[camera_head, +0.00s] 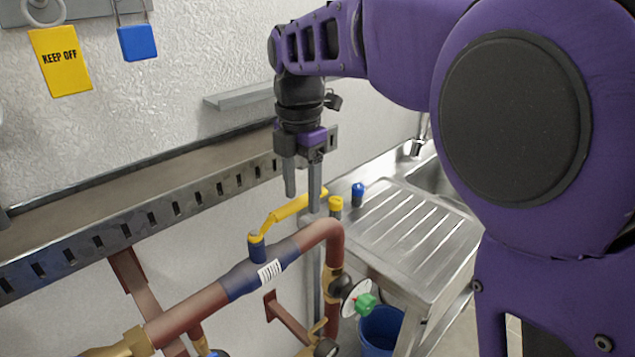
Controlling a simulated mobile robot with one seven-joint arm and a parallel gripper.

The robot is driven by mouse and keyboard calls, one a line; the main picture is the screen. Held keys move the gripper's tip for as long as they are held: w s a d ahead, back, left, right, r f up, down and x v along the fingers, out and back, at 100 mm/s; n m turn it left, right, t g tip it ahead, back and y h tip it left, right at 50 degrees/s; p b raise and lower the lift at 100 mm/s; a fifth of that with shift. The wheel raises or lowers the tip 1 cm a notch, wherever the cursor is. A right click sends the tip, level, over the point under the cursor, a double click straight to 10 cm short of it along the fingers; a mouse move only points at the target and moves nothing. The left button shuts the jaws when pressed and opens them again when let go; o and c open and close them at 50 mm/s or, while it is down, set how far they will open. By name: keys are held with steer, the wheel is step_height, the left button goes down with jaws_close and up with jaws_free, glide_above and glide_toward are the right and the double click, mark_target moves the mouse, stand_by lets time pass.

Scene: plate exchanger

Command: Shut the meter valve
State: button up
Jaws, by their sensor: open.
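A yellow lever (287,211) sits on a blue valve body (258,275) with a white striped label, on a copper-coloured pipe. No readable name marks it as the meter valve. The lever points to the upper right, roughly along the pipe run. My gripper (302,203) points down with its two fingers apart and empty. Its fingertips are at the lever's outer half. The right finger covers part of the lever in the picture; I cannot tell whether they touch.
A green knob (366,305) and a round dial (353,293) sit lower on the piping. A slotted metal rail (152,218) runs along the wall at left. A ribbed steel drainboard (405,232) lies right. A blue bucket (380,332) stands below. A yellow KEEP OFF tag (60,62) hangs upper left.

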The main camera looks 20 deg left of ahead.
jaws_close()
stand_by(1.4)
